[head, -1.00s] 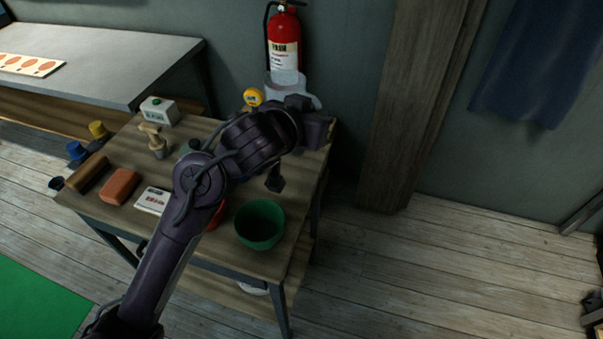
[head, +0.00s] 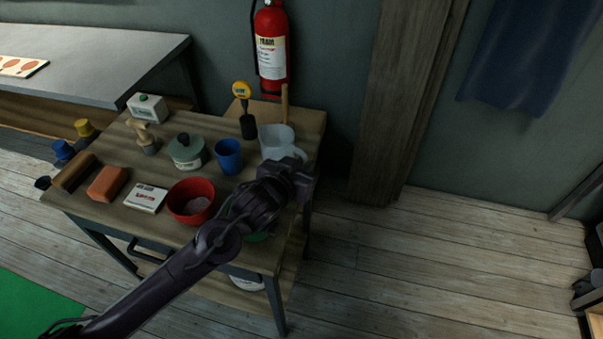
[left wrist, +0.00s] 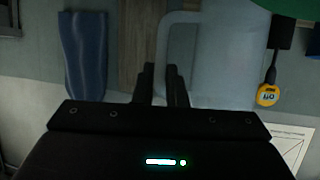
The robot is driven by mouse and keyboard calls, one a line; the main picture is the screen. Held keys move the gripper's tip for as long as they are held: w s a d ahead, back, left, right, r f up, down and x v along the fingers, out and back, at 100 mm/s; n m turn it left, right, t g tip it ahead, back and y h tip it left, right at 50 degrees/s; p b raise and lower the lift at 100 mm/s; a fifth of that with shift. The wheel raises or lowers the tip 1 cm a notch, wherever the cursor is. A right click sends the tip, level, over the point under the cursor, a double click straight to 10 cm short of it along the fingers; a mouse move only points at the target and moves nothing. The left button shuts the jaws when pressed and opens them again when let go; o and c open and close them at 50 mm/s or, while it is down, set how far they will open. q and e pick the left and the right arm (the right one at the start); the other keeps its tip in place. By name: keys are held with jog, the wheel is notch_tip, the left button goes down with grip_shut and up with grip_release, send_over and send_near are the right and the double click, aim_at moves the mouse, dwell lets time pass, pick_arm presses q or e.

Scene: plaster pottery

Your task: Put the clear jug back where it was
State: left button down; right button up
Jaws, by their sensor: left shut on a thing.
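The clear jug (head: 275,139) is at the back right of the wooden table (head: 130,205), a pale see-through vessel with its handle towards my left gripper (head: 303,172). In the left wrist view the jug (left wrist: 222,55) fills the upper middle, and its handle (left wrist: 163,45) runs between the fingers of the left gripper (left wrist: 160,82). The gripper is shut on the handle. The jug looks upright; I cannot tell whether its base touches the table. My right gripper is not in view.
A blue cup (head: 228,157), a lidded pot (head: 187,152), and a red bowl (head: 191,202) stand left of the jug. My arm mostly hides a green bowl (head: 257,237). A yellow-headed gauge (head: 242,91) and wooden stick (head: 285,100) are behind. A fire extinguisher (head: 271,50) hangs on the wall.

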pick_arm(q)
notch_tip(320, 180, down, 3)
jog(key=shift+r, duration=0.1)
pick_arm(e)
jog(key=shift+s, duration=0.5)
pick_arm(q)
jog(key=shift+f, duration=0.2)
jog(key=c, duration=1.5)
grip_release()
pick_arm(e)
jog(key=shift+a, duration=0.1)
